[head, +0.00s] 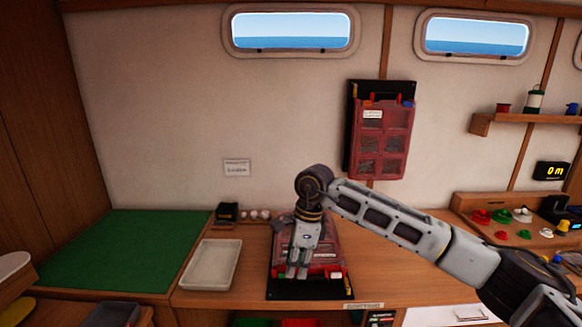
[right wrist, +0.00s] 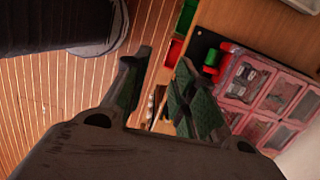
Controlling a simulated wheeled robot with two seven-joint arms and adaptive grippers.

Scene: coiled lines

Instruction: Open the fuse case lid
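A red case with a clear, compartmented lid (head: 326,258) lies on a black mat (head: 300,290) on the wooden counter. My left gripper is not in view.
A similar red case (head: 383,138) hangs on a black wall board. A pale tray (head: 212,265) and a green mat (head: 120,250) lie to the left. A small black box (head: 228,212) stands behind. Red and green bins (head: 300,322) sit below the counter edge.

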